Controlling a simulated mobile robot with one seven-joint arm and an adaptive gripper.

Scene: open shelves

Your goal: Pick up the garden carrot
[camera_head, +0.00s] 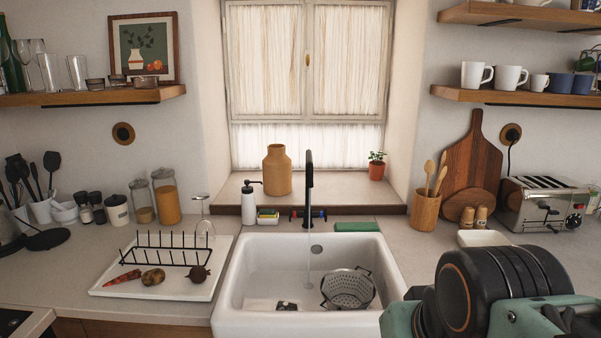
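The garden carrot (123,277) is orange-red and lies on its side on the white drying tray (195,292), left of the sink. It lies in front of the black dish rack and left of a brown potato (153,277). A dark round beet-like vegetable (199,279) lies further right on the same tray. Part of my arm fills the bottom right corner, well away from the carrot. My gripper's fingers are not in view.
The black wire rack (170,250) stands upright on the tray behind the vegetables, with a glass at its right end. The white sink (262,262) holds a steel colander (348,289). Jars (166,196) and utensils stand behind the tray.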

